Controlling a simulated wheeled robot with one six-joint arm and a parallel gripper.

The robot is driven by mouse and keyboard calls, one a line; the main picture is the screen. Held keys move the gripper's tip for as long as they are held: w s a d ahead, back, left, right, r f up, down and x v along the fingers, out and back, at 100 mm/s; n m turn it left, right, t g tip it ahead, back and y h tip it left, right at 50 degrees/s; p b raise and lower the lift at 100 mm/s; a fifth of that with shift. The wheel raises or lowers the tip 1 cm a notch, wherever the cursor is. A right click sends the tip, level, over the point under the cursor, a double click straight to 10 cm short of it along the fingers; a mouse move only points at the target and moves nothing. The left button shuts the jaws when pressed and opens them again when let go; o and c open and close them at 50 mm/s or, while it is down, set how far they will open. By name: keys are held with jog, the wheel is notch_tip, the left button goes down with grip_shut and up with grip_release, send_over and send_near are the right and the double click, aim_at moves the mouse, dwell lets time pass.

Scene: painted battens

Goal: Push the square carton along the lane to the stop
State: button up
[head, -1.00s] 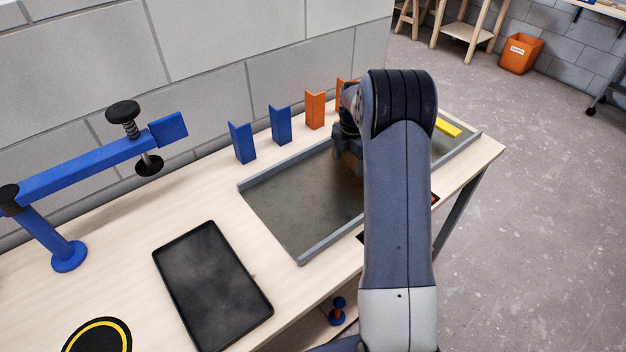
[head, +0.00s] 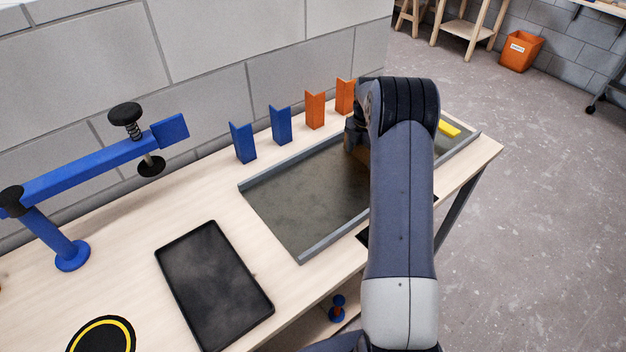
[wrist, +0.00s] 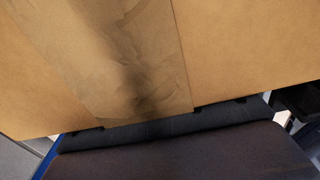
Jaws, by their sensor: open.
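The square carton (wrist: 240,45) is brown cardboard with a paler tape strip, and its face fills most of the wrist view. In the head view only a small brown part of it (head: 362,157) shows beside my arm. My gripper (head: 354,136) is open over the lane, right up close to the carton; I cannot tell if they touch. The lane is a grey-green tray (head: 300,205) with low grey rails. A yellow bar (head: 449,128), apparently the stop, lies at its far right end. My arm hides the lane's middle right.
Two blue (head: 243,143) and two orange upright markers (head: 315,109) stand behind the lane by the wall. A black tray (head: 213,285) and a blue clamp stand (head: 85,172) are at the left. The near left part of the lane is empty.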

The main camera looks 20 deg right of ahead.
jog(key=shift+w+d+p, duration=0.45)
jog(key=shift+w+d, duration=0.05)
jog(key=shift+d, duration=0.7)
jog(key=shift+w+d+p, duration=0.4)
jog(key=shift+w+d, duration=0.05)
jog(key=shift+d, duration=0.7)
jog(key=shift+w+d+p, duration=0.45)
jog(key=shift+w+d, duration=0.05)
jog(key=shift+d, duration=0.7)
jog(key=shift+a, duration=0.15)
jog(key=shift+s+a+b, duration=0.4)
jog(key=shift+a+b, duration=0.05)
jog(key=shift+a, duration=0.35)
notch_tip(320, 180, up, 9)
jog(key=p, duration=0.5)
jog(key=shift+p, duration=0.3)
jog(key=shift+r, duration=2.5)
notch_tip(320, 180, down, 12)
jog(key=b, duration=0.4)
jog(key=shift+r, duration=0.25)
